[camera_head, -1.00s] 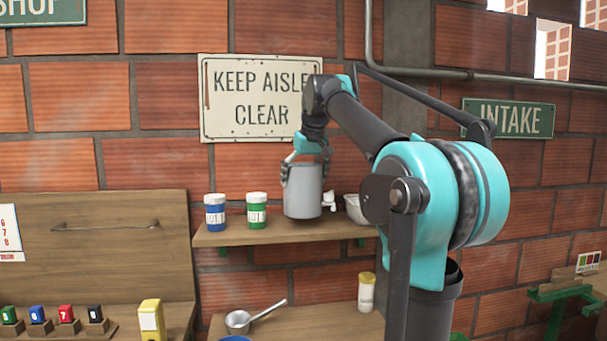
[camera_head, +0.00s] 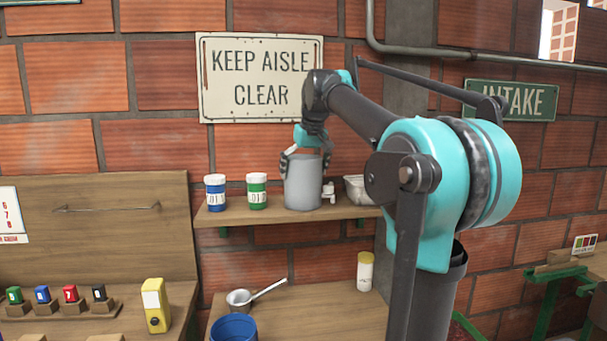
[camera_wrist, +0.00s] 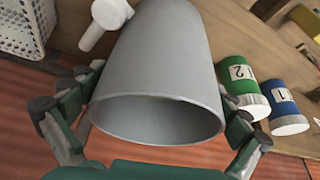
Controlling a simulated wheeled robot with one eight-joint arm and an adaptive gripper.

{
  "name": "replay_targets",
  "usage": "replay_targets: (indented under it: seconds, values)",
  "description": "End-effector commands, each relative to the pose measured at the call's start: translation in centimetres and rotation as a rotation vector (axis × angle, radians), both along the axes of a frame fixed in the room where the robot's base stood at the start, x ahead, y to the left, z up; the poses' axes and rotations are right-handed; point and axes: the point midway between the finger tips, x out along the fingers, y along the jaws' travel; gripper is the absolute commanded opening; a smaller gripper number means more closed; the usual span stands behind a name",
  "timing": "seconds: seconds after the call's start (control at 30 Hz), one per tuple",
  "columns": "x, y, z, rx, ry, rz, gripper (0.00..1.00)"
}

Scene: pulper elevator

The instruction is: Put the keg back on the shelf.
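The grey keg (camera_head: 303,184) stands upright on the upper wooden shelf (camera_head: 240,215), to the right of a blue jar (camera_head: 215,193) and a green jar (camera_head: 257,191). My gripper (camera_head: 306,162) is over the keg from above, with one finger on each side of its upper wall. In the wrist view, the gripper (camera_wrist: 160,95) has its fingertips close against both sides of the keg (camera_wrist: 155,70), whose open rim faces the camera. The keg's base is hidden there. It looks level with the jar bases in the head view.
A small white fitting (camera_head: 328,190) and a white basket (camera_head: 357,188) sit close to the keg's right. The green jar (camera_wrist: 242,88) is near on its other side.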

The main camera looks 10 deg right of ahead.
Motion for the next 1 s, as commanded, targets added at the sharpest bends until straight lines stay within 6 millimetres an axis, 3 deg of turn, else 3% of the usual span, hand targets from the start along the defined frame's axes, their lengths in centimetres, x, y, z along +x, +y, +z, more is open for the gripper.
replay_targets:
  seconds: [0.27,0.7,1.0]
  values:
    - [-0.3,-0.1,1.1,0.000,0.000,0.000,1.00]
    - [-3.5,-0.9,8.9,0.000,0.000,0.000,1.00]
    - [-4.5,-1.1,11.3,0.000,0.000,0.000,1.00]
